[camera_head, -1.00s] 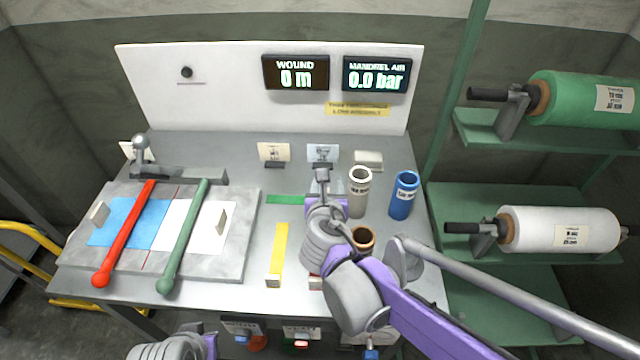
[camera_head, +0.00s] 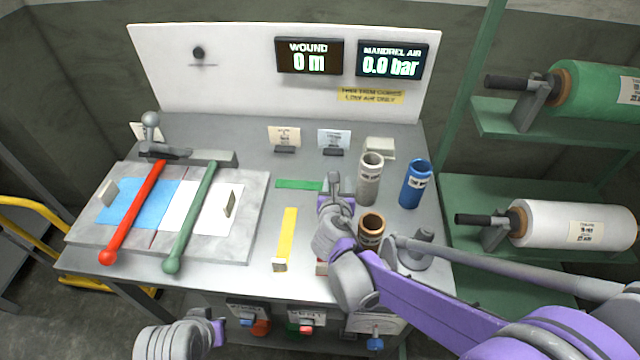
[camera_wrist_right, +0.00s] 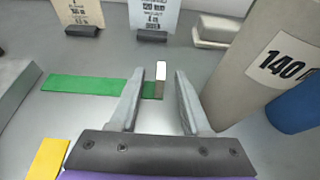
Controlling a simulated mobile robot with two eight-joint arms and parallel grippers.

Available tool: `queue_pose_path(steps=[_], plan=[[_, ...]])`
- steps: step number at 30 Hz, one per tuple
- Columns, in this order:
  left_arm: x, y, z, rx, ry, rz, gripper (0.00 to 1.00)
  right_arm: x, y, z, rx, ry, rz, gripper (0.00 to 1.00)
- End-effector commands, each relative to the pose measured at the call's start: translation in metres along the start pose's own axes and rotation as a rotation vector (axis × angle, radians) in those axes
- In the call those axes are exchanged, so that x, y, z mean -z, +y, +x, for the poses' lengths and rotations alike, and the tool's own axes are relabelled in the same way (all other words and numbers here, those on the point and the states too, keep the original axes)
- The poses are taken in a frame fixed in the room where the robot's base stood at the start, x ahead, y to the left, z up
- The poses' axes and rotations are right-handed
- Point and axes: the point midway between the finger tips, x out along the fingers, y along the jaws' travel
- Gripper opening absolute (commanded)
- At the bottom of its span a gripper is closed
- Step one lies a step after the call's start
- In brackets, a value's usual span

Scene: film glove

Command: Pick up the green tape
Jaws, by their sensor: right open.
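The green tape (camera_head: 298,184) is a short flat strip lying left to right on the grey bench, behind the yellow strip. It also shows in the right wrist view (camera_wrist_right: 95,86), with a small upright block (camera_wrist_right: 161,72), pale on top, at its right end. My right gripper (camera_head: 334,180) is at that right end. In the right wrist view its two fingers (camera_wrist_right: 156,92) are apart, with the block showing in the gap between them and nothing gripped. Part of my left arm shows at the bottom left, but its fingers are not visible.
A grey tube (camera_head: 370,180) stands close right of my right gripper, with a blue tube (camera_head: 415,186) beyond. A brown-rimmed tube (camera_head: 371,228) stands nearer. A yellow strip (camera_head: 288,232) lies in front. Small cards (camera_head: 284,137) stand behind. A board with red and green bars (camera_head: 240,230) is left.

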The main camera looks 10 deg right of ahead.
Motion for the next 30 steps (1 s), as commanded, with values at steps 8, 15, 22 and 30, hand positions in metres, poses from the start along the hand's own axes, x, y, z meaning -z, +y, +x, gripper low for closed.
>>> queue_pose_path(steps=[8,15,22,30], plan=[[-0.001,0.000,0.001,0.000,0.000,0.000,0.00,0.000,0.000,0.029,0.001,0.000,0.000,0.47],[-0.001,0.000,0.001,0.000,0.000,0.000,0.00,0.000,0.000,0.029,0.000,0.000,0.000,0.40],[-0.001,0.000,0.001,0.000,0.000,0.000,0.00,0.000,0.000,0.029,0.000,0.000,0.000,0.00],[-0.001,0.000,0.001,0.000,0.000,0.000,0.00,0.000,0.000,0.029,0.000,0.000,0.001,0.00]])
